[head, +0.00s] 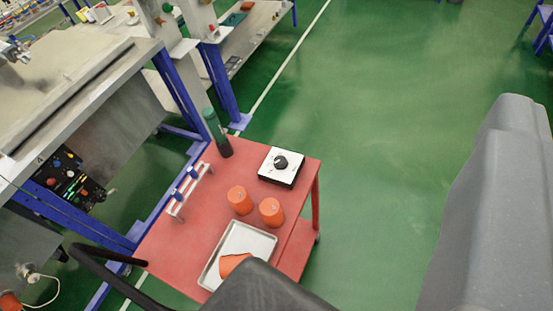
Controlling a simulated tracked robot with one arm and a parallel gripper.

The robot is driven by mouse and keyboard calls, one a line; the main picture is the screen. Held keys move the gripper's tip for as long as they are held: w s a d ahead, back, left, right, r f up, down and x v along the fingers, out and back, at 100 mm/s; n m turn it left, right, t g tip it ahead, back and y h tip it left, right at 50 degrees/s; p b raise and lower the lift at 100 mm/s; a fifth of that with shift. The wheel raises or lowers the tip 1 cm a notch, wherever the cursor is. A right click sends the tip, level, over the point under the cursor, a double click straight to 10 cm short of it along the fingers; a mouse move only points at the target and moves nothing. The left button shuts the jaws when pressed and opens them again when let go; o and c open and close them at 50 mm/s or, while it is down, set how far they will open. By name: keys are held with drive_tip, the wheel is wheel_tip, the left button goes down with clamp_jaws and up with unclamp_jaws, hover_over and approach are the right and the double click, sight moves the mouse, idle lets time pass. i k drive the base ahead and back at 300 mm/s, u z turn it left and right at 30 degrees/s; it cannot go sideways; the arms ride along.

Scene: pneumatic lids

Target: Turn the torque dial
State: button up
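The torque dial (281,162) is a round black knob on the white top face of a small dark box. The box (267,167) sits near the far right corner of a red cart top (220,179), and nothing covers it. Pale marks around the knob are too small to read. I cannot make out my gripper's fingers in this view. A large grey part of my arm fills the right side, and a dark shape at the bottom middle hides the cart's near corner. Neither touches the dial box.
Two orange cylinders (240,201) stand nearer than the box. A metal tray (252,239) holds an orange piece (232,263). A dark green-topped bottle (216,131) and a small rack (178,206) with blue-topped items stand left. A workbench (75,85) adjoins. Green floor is open right.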

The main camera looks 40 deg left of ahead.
sight(281, 162)
drive_tip(key=u, duration=0.1)
drive_tip(key=k, duration=0.75)
drive_tip(key=u, duration=0.7)
drive_tip(key=i, duration=1)
drive_tip(key=z, duration=0.1)
